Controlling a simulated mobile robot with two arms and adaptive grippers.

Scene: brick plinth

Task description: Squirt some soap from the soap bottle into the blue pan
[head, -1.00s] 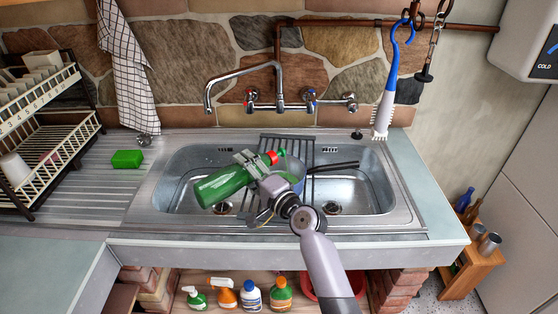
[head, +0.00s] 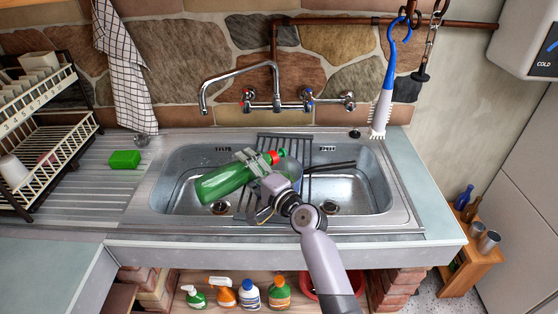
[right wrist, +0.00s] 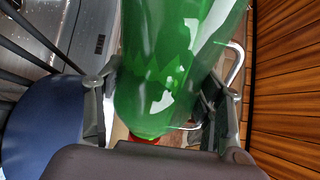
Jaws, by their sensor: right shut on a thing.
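The soap bottle (head: 222,184) is green with a red cap. It is tilted over the sink, with its cap end up and to the right in the head view. My right gripper (head: 254,174) is shut around the bottle, near its cap end. In the right wrist view the bottle (right wrist: 175,60) sits between the two fingers. The blue pan (right wrist: 45,130) shows at the left of that view. In the head view it is mostly hidden behind my right gripper, and its dark handle points right. My left gripper is not in view.
The metal sink (head: 365,190) has a tap (head: 240,85) behind it and a dark rack across its middle. A green sponge (head: 125,159) lies on the left drainboard beside a dish rack (head: 60,150). A blue-and-white brush (head: 384,100) hangs at the right. Several bottles stand below.

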